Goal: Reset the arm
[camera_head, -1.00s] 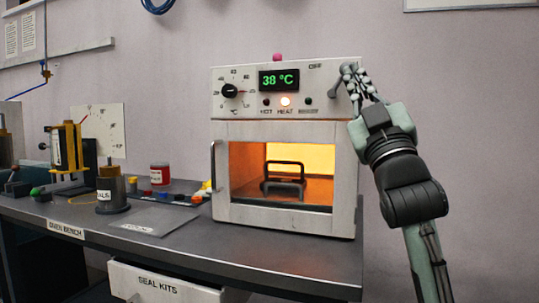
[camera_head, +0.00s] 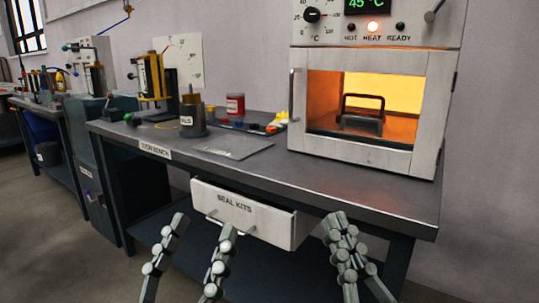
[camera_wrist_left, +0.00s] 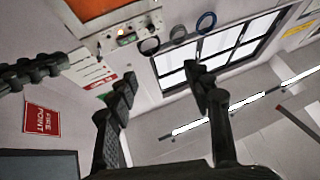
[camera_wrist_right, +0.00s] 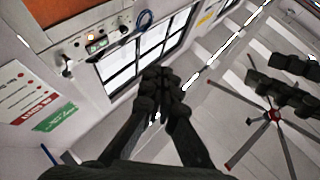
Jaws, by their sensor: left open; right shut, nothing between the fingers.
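My left gripper (camera_head: 204,226) is open and empty, low in front of the bench. Its spread fingers also show in the left wrist view (camera_wrist_left: 162,84). My right gripper (camera_head: 342,228) is shut and empty, to the right of the left one and below the bench edge. Its fingers meet in the right wrist view (camera_wrist_right: 163,82). Both grippers are apart from the oven and appear to overlap the drawer area in the picture; whether either touches it I cannot tell.
The lit oven (camera_head: 374,153) stands on the bench (camera_head: 300,170), door shut, a handled black item inside; its display reads 45 °C and the HEAT lamp glows. The SEAL KITS drawer (camera_head: 240,206) stands out from the bench. A wall window (camera_wrist_left: 222,50) shows in the wrist views.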

